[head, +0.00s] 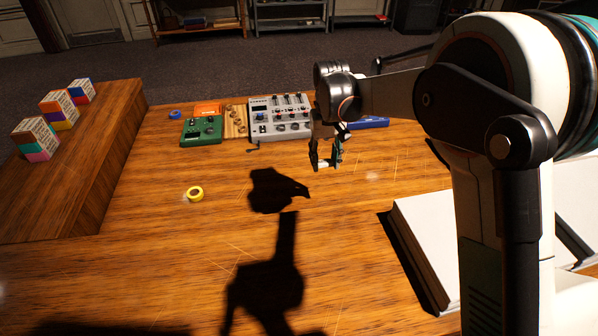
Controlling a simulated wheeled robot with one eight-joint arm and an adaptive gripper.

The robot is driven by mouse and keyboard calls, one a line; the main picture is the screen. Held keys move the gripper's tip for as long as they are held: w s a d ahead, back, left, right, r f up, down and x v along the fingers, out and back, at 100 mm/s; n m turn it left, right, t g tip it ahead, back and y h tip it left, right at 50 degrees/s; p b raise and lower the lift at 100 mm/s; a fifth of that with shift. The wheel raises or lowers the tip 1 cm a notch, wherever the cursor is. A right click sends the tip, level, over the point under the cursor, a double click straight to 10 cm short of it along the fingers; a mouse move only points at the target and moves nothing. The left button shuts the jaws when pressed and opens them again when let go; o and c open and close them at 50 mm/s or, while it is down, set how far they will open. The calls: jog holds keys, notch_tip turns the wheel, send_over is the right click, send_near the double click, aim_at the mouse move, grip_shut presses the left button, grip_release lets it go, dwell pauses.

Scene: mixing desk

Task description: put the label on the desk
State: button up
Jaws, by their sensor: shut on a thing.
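My gripper (326,163) hangs over the wooden desk (140,190), right of the picture's middle, with its fingers pointing down. It is shut on a small pale piece (322,164), which looks like the label. Most of this piece is hidden by the fingers, and no writing on it can be read. The gripper's dark shadow falls on the desk to its lower left, so it appears to be held above the surface.
A grey mixer (279,121), a green device (201,130) and a blue device (370,123) stand behind. A yellow tape roll (195,193) lies left. Striped boxes (36,139) stand on a raised wooden block (95,150). A white slab (425,235) lies right. The front middle is clear.

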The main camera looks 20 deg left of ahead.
aim_at(324, 167)
notch_tip(324, 167, down, 18)
jog(key=b, duration=0.4)
jog(key=shift+f, duration=0.15)
jog(key=shift+s, duration=0.1)
jog(key=o, duration=0.4)
jog(key=shift+f+b, duration=0.1)
jog(key=shift+b, duration=0.2)
jog(key=o, duration=0.4)
jog(key=shift+d, duration=0.1)
notch_tip(324, 167, up, 12)
jog(key=p, duration=0.3)
jog(key=shift+r, duration=0.2)
